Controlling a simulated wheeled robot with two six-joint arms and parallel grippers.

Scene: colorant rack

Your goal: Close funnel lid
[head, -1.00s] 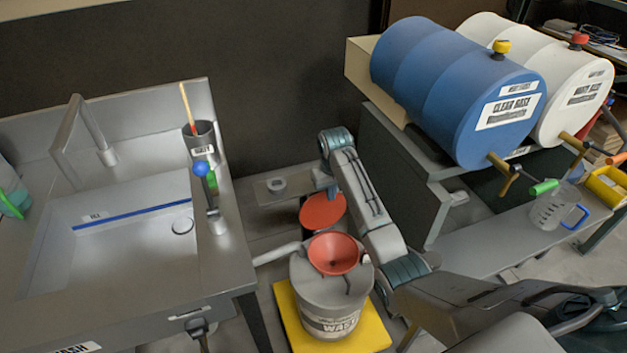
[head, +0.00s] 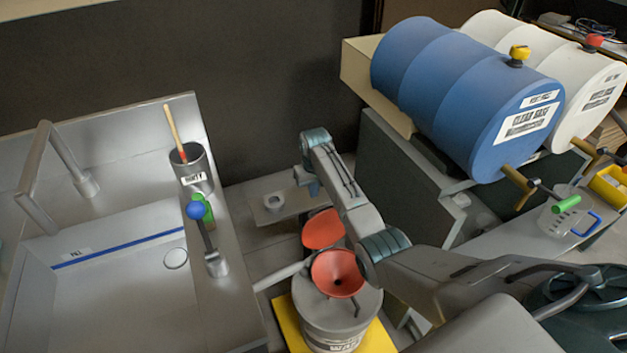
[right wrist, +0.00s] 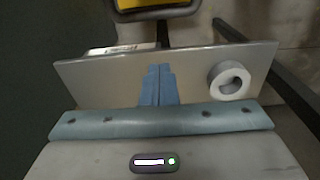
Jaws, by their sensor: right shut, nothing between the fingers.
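The red funnel (head: 338,272) sits on top of the grey waste can (head: 342,306), its bowl uncovered. Its round red lid (head: 322,229) stands open just behind the bowl, toward the wall. My right gripper (head: 312,190) is above and behind the lid in the head view, apart from it. In the right wrist view its blue fingers (right wrist: 158,85) are together and empty, over a grey shelf plate (right wrist: 110,78). The funnel and lid do not show in that view. My left gripper is not in view.
The can stands on a yellow base (head: 293,322). A metal sink (head: 120,275) is at left. A small shelf with a white ring (head: 273,202) lies behind the lid. A blue drum (head: 465,95) and a white drum (head: 585,90) lie on a rack at right.

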